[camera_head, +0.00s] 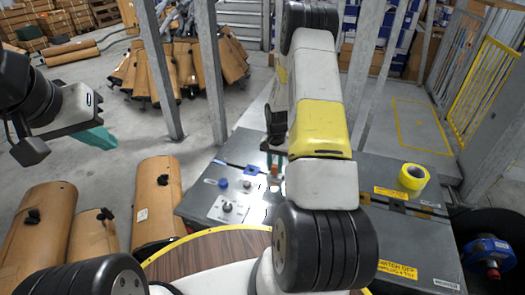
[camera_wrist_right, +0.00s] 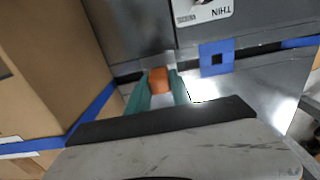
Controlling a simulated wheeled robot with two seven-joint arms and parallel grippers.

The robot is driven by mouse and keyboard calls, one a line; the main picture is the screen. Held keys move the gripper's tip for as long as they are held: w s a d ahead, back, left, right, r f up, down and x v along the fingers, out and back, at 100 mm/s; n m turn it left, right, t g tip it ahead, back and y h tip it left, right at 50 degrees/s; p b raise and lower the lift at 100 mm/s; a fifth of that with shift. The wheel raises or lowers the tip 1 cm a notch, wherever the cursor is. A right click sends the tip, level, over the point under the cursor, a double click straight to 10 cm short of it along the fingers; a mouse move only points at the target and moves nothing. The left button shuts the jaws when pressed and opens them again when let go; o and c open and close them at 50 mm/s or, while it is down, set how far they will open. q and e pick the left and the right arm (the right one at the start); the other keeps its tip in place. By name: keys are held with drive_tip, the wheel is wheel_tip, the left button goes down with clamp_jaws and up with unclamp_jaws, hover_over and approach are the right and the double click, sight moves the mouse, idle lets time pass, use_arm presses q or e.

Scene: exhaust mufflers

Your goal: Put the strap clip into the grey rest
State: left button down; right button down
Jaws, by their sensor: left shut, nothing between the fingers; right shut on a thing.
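My right gripper (camera_head: 273,160) is over the grey bench top, mostly hidden behind my own arm in the head view. In the right wrist view its teal fingers (camera_wrist_right: 158,92) are shut on a small orange piece (camera_wrist_right: 158,80), which I take to be the strap clip. The orange piece also shows low beside the fingers in the head view (camera_head: 275,171). I cannot tell whether it touches the bench. I cannot make out the grey rest for certain. My left gripper (camera_head: 97,138) is shut and empty, held over the floor at the left.
Grey posts (camera_head: 208,75) rise behind. A dark bin (camera_head: 505,225) is at the right.

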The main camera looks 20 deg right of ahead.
drive_tip(key=shift+f, duration=0.4)
drive_tip(key=c, duration=1.1)
unclamp_jaws()
drive_tip(key=shift+o, duration=0.2)
wheel_tip(320, 180, up, 8)
drive_tip(key=shift+f, duration=0.1)
drive_tip(key=s+a+r+n+t, duration=0.1)
drive_tip(key=s+a+r, duration=0.1)
drive_tip(key=r, duration=0.6)
drive_tip(key=s+a+r+n+t, duration=0.1)
drive_tip(key=s+a+r, duration=0.15)
drive_tip(key=r, duration=0.45)
drive_tip(key=s+a+r+n+t, duration=0.1)
drive_tip(key=s+a+r, duration=0.1)
drive_tip(key=r, duration=0.6)
drive_tip(key=s+a+r+n+t, duration=0.1)
drive_tip(key=s+a+r, duration=0.1)
drive_tip(key=s, duration=0.4)
drive_tip(key=s+a+r+n+t+y, duration=0.1)
drive_tip(key=s+a+r+n, duration=0.1)
drive_tip(key=s+r, duration=0.3)
drive_tip(key=s+a+r+n+t+y, duration=0.1)
drive_tip(key=s+a+r+n, duration=0.1)
drive_tip(key=s, duration=0.6)
wheel_tip(320, 180, up, 2)
drive_tip(key=shift+a+r, duration=0.25)
drive_tip(key=shift+a, duration=0.55)
